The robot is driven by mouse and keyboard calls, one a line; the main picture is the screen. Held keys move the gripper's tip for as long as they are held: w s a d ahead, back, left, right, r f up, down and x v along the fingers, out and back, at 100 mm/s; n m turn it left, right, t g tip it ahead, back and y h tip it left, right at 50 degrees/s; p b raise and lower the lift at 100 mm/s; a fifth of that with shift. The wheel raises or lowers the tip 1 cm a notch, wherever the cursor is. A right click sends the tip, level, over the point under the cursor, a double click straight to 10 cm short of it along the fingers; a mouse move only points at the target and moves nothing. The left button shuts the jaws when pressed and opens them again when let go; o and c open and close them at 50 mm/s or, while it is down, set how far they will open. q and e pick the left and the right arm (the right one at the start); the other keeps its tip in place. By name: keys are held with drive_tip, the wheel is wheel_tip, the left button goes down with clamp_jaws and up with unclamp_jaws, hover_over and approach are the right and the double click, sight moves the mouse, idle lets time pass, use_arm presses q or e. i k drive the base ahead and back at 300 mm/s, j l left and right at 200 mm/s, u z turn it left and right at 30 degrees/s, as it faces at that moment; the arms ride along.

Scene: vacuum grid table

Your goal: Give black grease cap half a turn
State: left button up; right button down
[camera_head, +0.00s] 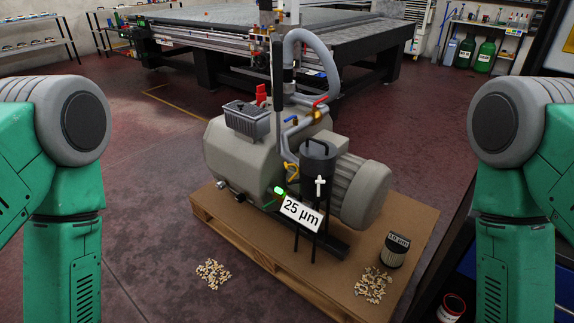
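A grey vacuum pump (240,160) stands on a pallet in the middle. On its front side is an upright black canister (318,180) with a black lid, a small handle on top and a white cross-shaped mark. I cannot tell for sure whether its lid is the black grease cap; no part is labelled so. A white tag reading "25 µm" (302,213) sits in front of the canister. My green arms show at both sides, hanging down; both grippers are out of view, so their state is hidden.
The board-topped pallet (415,210) carries a dark filter marked "10 µm" (394,250) and a pile of small pieces (373,285). Another pile (213,274) lies on the floor. A grey hose (325,62) and red-handled valve (320,99) rise above the canister.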

sight(242, 197)
drive_tip(key=i+j+z, duration=0.2)
drive_tip(key=i+j, duration=0.3)
drive_tip(key=i+j+z, duration=0.2)
drive_tip(key=i+j, duration=0.35)
drive_tip(key=i+j+z, duration=0.25)
drive_tip(key=i+j, duration=0.3)
drive_tip(key=j, duration=0.1)
